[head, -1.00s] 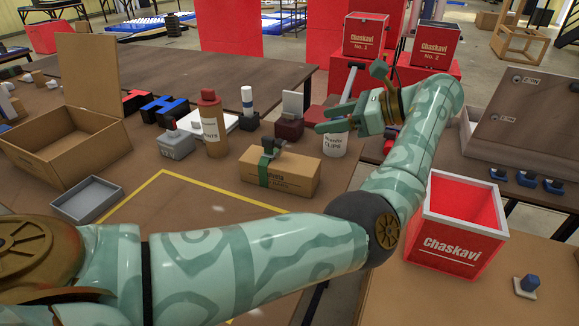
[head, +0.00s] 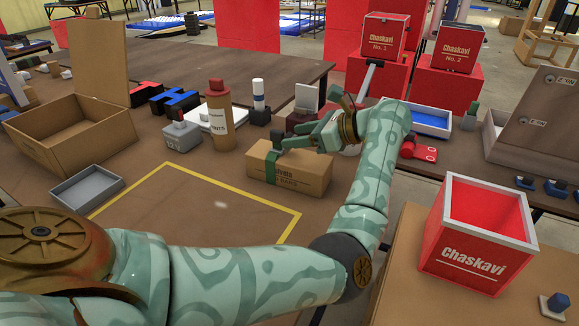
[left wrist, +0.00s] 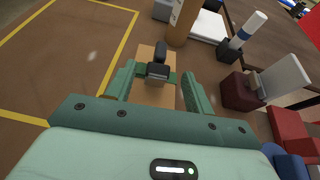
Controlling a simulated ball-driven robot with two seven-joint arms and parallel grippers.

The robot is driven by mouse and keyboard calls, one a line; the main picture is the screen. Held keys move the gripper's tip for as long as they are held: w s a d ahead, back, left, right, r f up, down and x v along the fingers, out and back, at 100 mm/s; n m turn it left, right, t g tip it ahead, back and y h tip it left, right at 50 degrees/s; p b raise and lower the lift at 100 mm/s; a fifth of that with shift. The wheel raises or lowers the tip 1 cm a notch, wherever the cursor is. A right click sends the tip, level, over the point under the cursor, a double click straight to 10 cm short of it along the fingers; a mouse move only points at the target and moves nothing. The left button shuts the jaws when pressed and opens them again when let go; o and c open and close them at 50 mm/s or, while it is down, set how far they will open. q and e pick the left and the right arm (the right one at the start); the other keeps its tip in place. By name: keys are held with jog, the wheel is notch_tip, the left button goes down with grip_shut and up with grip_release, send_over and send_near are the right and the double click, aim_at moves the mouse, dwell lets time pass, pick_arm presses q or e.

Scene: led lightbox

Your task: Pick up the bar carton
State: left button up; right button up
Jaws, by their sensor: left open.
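The bar carton (head: 300,174) is a brown box with a green band and a dark grey grip on top. It sits on the brown table behind the yellow-outlined area. In the left wrist view the carton (left wrist: 150,94) lies ahead of my left gripper (left wrist: 156,90), whose two green fingers are apart, one on each side of the grip. In the head view my left gripper (head: 296,141) is at the carton's top, its fingers pointing left. I cannot tell whether they touch it. The gripper partly hides the grip. My right gripper is not in view.
An open cardboard box (head: 75,150) and a grey tray (head: 90,188) are at left. A red Chaskavi bin (head: 470,262) is at right. The yellow-outlined area (head: 190,208) is empty.

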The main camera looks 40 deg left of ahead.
pick_arm(q)
jog(key=x, duration=0.4)
jog(key=shift+f+b, duration=0.4)
jog(key=shift+f, duration=0.05)
jog(key=shift+s+a, duration=0.2)
jog(key=shift+a, duration=0.1)
grip_shut()
jog(key=shift+r, duration=0.15)
